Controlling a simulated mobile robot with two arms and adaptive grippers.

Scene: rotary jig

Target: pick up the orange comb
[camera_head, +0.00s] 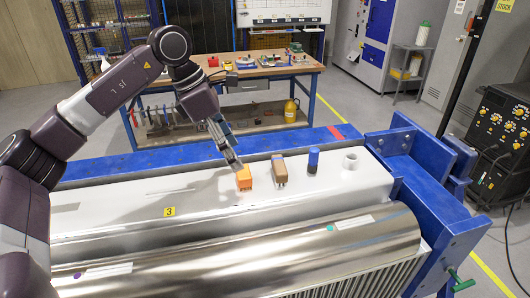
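The orange comb (244,179) is a small block standing on the white top of the machine, left of a brown comb-like block. My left gripper (236,164) comes down from the upper left and points at it. Its fingertips are at the upper left edge of the orange comb in the picture. I cannot tell whether they touch it, or whether the fingers are open or shut. My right gripper is not in view.
A brown block (279,169), a blue and black cylinder (313,161) and a white ring-shaped piece (350,161) stand in a row to the right. A shiny metal roller (250,253) lies in front. A blue frame (425,180) bounds the right end.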

